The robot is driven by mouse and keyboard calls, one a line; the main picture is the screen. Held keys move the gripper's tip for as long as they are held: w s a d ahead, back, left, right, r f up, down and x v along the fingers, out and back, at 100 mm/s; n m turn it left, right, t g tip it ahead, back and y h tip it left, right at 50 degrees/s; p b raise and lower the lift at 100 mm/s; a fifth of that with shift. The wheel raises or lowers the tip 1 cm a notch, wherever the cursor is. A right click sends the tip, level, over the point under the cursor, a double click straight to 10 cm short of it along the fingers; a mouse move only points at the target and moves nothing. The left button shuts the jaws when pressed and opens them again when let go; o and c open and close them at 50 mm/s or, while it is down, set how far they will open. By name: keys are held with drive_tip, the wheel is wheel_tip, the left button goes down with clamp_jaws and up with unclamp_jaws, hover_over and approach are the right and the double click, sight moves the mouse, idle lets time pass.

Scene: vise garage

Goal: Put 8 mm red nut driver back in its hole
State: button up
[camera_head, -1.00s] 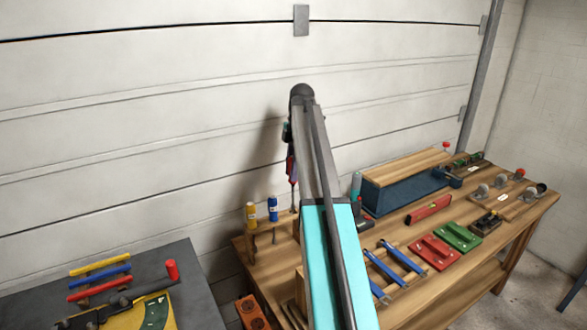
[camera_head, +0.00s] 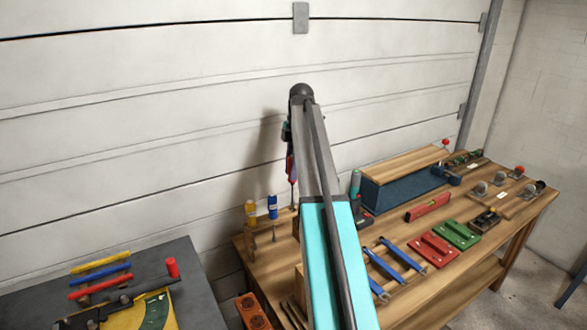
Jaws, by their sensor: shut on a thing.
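The red nut driver (camera_head: 291,168) hangs upright in my gripper (camera_head: 287,135), its thin shaft pointing down over the back left of the wooden bench. My gripper is mostly hidden behind my own arm and shows only at its left edge. A yellow-handled driver (camera_head: 251,212) and a blue-handled driver (camera_head: 272,206) stand in a wooden holder (camera_head: 285,222) to the left of and below it. The shaft tip is near the holder's back part. I cannot tell whether it touches, and my arm hides the holder's right part and any empty hole.
A blue box with a wooden lid (camera_head: 405,165) stands at the back right of the bench. A dark table (camera_head: 185,260) stands at left.

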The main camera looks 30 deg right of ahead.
drive_tip(key=shift+f, duration=0.15)
drive_tip(key=b, duration=0.1)
hover_over(292, 204)
drive_tip(key=shift+w+f, duration=0.1)
drive_tip(key=shift+f, duration=2.55)
drive_tip(key=shift+f+b, duration=0.5)
drive_tip(key=shift+f, duration=1.3)
drive_tip(key=shift+f+b, duration=0.35)
drive_tip(key=shift+f, duration=1.2)
